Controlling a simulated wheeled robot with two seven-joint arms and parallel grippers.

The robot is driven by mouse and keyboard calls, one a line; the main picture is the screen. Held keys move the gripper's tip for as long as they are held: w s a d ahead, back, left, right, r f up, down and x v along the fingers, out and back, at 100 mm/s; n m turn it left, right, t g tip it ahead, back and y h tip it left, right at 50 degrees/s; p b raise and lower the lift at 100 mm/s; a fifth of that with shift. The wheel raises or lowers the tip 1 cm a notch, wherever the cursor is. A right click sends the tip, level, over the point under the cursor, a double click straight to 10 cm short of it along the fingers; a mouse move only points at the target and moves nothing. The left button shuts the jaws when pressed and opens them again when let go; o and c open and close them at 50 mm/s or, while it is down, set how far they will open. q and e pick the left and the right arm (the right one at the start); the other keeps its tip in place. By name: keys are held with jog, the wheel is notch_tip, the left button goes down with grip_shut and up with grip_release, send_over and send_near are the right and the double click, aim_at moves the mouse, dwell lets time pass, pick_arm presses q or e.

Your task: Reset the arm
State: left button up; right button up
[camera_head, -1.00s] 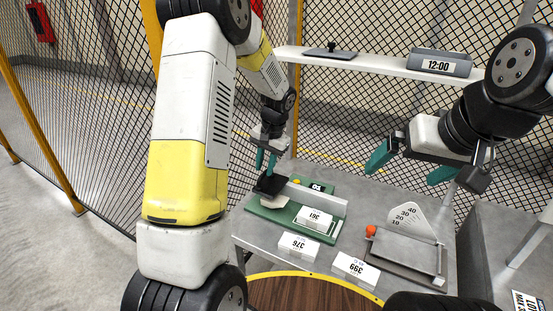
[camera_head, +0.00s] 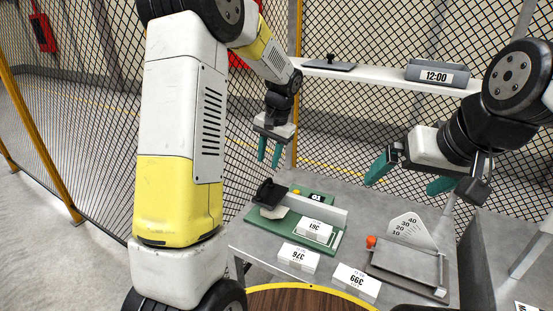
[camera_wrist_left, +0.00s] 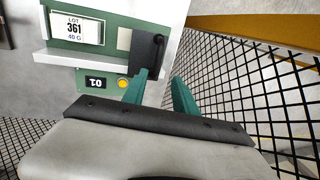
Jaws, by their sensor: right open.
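A green device (camera_head: 315,241) stands on the grey table, with a white rail, a display reading "0.1" (camera_head: 316,197) and a yellow button (camera_head: 296,191). Its black arm (camera_head: 268,191) is at the left end, beside a pale pad (camera_head: 274,212). The black arm also shows in the left wrist view (camera_wrist_left: 149,50). A white block labelled 361 (camera_head: 314,230) sits on the device. My left gripper (camera_head: 270,153) is open and empty above the black arm, apart from it. Its fingers also show spread in the left wrist view (camera_wrist_left: 160,92). My right gripper (camera_head: 408,178) is open and empty, above the table's right side.
Blocks labelled 376 (camera_head: 299,257) and 399 (camera_head: 357,282) lie in front of the device. A shelf (camera_head: 385,79) carries a clock. Mesh fencing surrounds the table.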

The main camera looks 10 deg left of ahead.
pick_arm(q)
jog(key=s+r+n+t+h, duration=0.1)
jog(key=s+r+t+h, duration=0.1)
jog(key=s+r, duration=0.95)
jog(key=s+d+r+n+t+h, duration=0.1)
jog(key=s, duration=0.6)
jog(key=s+r+n+t+h, duration=0.1)
jog(key=s+t, duration=0.1)
jog(key=s, duration=0.6)
jog(key=shift+d+r+t, duration=0.25)
jog(key=shift+d+t, duration=0.05)
jog(key=shift+d, duration=0.1)
